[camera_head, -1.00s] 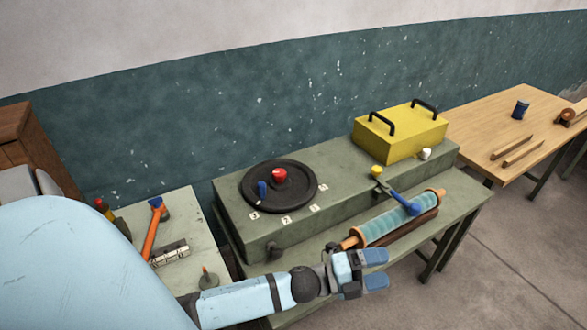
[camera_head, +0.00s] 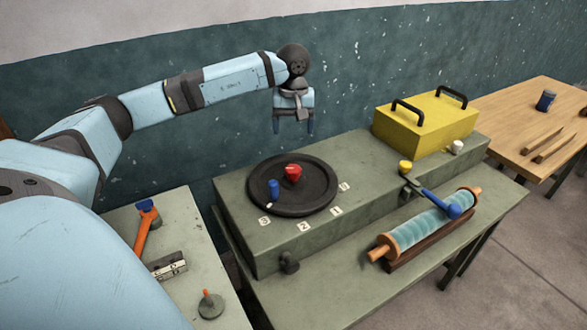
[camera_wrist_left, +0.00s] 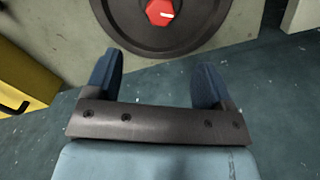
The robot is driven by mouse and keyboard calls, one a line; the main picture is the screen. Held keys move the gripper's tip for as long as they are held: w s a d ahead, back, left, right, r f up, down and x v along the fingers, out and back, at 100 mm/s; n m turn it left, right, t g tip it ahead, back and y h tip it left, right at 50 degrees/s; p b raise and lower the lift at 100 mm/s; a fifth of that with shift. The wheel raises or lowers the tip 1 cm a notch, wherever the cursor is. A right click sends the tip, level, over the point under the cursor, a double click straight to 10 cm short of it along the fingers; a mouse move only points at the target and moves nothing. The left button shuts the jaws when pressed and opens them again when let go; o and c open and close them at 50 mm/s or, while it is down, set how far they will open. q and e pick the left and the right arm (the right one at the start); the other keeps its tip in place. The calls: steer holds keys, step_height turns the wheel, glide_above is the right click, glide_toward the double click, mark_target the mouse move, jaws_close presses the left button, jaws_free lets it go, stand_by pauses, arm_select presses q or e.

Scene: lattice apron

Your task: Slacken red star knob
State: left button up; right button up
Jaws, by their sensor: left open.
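The red star knob (camera_head: 293,173) sits near the middle of a round black disc (camera_head: 310,202) on the grey-green housing. It also shows in the left wrist view (camera_wrist_left: 160,12), at the top, with a white mark on its face. A small blue peg (camera_head: 273,189) stands on the disc to the left of the knob. My left gripper (camera_head: 293,130) is above and behind the disc, pointing down, open and empty. In the left wrist view its blue fingers (camera_wrist_left: 155,80) are apart, with the knob beyond them and not touched. My right gripper is out of view.
A yellow box (camera_head: 430,120) with black handles stands to the right. A teal roller (camera_head: 425,228) with a blue-handled lever (camera_head: 440,200) is in front. A side table (camera_head: 190,235) holds an orange tool (camera_head: 145,228).

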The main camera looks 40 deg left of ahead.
mark_target(293, 168)
arm_select(q)
step_height(293, 168, down, 14)
steer(key=shift+r+p, duration=0.2)
steer(key=shift+p, duration=0.15)
steer(key=c, duration=0.9)
